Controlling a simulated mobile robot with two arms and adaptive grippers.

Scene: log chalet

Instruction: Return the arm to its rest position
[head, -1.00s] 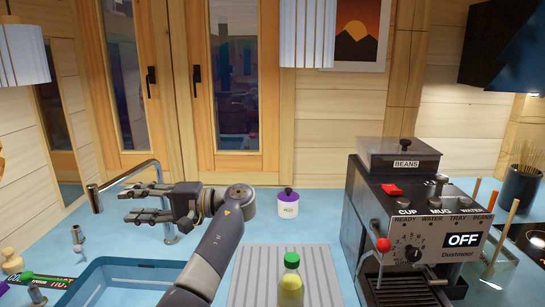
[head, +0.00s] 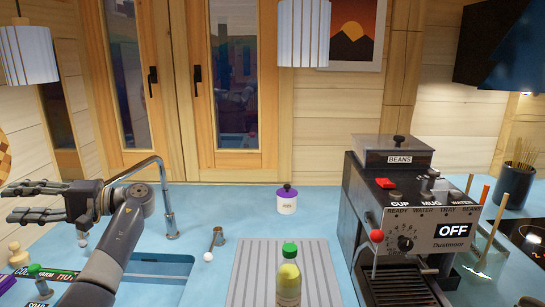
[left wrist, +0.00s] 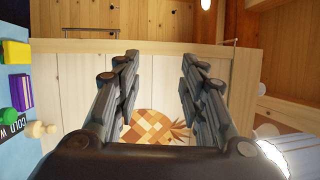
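My left gripper (head: 10,204) is at the far left of the head view, above the counter's left end, with its arm coming up from the lower left. Its two fingers point left and are apart with nothing between them. The left wrist view shows the same open gripper (left wrist: 160,62), with a wooden wall and a checkered pineapple decoration (left wrist: 152,126) beyond the fingers. My right gripper is in neither view.
The sink (head: 155,262) and its tap (head: 165,200) are close to my left arm. A purple-lidded jar (head: 287,202) is behind. The coffee machine (head: 400,215) reads OFF. A lamp (head: 28,55) hangs above the gripper.

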